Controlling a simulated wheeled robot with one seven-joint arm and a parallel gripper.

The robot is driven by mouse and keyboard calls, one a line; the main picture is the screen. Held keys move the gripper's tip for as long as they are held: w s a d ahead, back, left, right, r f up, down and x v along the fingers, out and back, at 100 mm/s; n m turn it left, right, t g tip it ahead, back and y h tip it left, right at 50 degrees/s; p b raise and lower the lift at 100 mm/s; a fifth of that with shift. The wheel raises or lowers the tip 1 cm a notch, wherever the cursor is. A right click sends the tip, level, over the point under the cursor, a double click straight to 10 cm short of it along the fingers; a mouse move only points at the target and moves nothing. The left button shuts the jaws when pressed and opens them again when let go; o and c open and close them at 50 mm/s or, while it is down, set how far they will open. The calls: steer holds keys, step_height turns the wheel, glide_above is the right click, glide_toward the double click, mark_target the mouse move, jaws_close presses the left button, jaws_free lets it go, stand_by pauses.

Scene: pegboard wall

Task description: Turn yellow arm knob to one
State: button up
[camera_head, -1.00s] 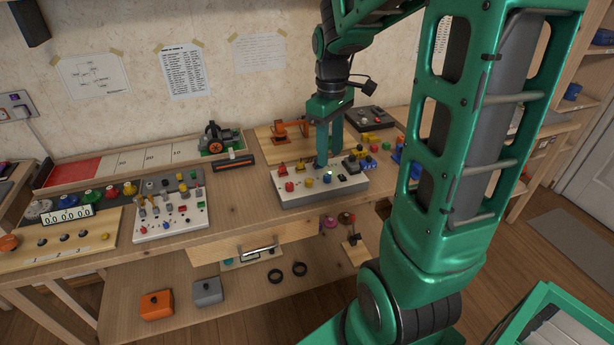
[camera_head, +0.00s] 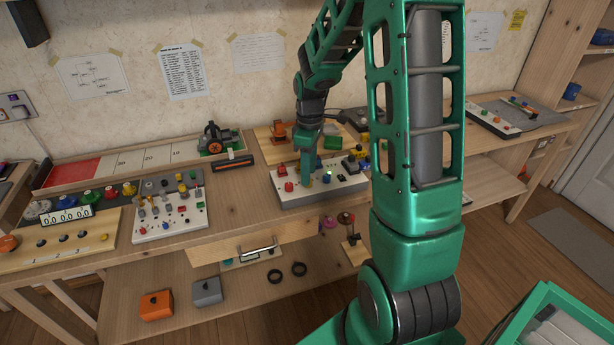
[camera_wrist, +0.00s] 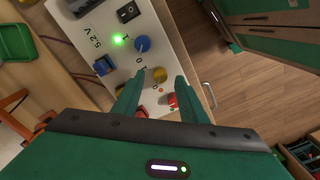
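The yellow knob (camera_wrist: 160,75) is on the white control panel (camera_wrist: 150,20), by printed I and 0 marks. In the wrist view my gripper (camera_wrist: 159,80) is open, with one fingertip on each side of this knob; a gap shows beside it. I cannot tell how far the tips are above the panel. In the head view my gripper (camera_head: 307,180) points down over the panel (camera_head: 330,193) and mostly hides the yellow knob. A blue knob (camera_wrist: 142,44) sits farther along the panel, and a red knob (camera_wrist: 171,100) is close to the right finger.
A lit green lamp (camera_wrist: 119,40), a black rocker switch (camera_wrist: 129,11) and a blue switch (camera_wrist: 103,65) are on the panel. An orange device (camera_head: 279,130) stands behind it.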

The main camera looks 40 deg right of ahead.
steer(key=shift+f, duration=1.1)
jaws_close()
